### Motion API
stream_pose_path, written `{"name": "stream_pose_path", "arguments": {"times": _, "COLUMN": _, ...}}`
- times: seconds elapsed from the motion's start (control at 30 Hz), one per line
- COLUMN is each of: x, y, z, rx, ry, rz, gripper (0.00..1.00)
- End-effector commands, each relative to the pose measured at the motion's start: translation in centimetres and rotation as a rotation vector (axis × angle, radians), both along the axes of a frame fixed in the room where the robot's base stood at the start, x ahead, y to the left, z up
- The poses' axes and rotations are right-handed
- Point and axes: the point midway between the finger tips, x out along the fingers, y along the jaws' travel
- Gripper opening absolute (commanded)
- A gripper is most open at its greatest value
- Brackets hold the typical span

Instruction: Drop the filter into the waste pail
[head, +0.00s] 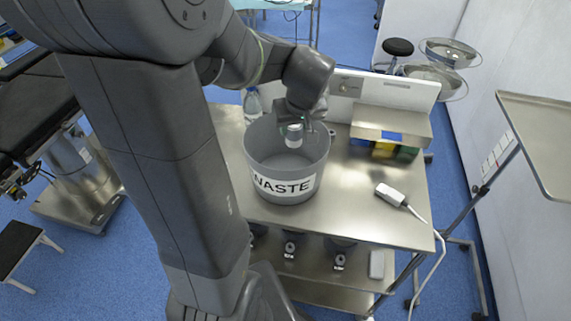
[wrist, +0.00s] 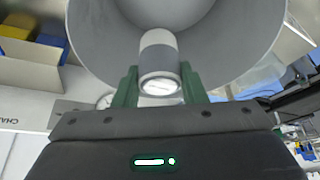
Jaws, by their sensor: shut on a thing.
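The filter (wrist: 159,58) is a small cylinder, white with a grey band. In the wrist view it sits between the two green fingers of my gripper (wrist: 159,84), which is shut on it. In the head view the filter (head: 294,136) hangs below my gripper (head: 294,122), over the mouth of the waste pail. The waste pail (head: 285,186) is a grey round tub labelled WASTE, standing on a steel cart top. In the wrist view the pail (wrist: 235,50) fills the upper middle behind the filter. The exact height of the filter against the rim is hard to tell.
A shelf unit (head: 392,122) with blue, yellow and green boxes stands right of the pail. A clear bottle (head: 252,104) stands behind it at left. A white corded device (head: 390,194) lies on the steel cart top (head: 345,215), whose front right is otherwise clear.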

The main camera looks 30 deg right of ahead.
Motion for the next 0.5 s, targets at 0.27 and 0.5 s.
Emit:
{"name": "stream_pose_path", "arguments": {"times": 0.27, "x": 0.01, "y": 0.00, "z": 0.04, "rx": 0.000, "ry": 0.000, "rz": 0.000, "gripper": 0.63}}
{"name": "stream_pose_path", "arguments": {"times": 0.5, "x": -0.06, "y": 0.00, "z": 0.20, "rx": 0.000, "ry": -0.001, "rz": 0.000, "gripper": 0.63}}
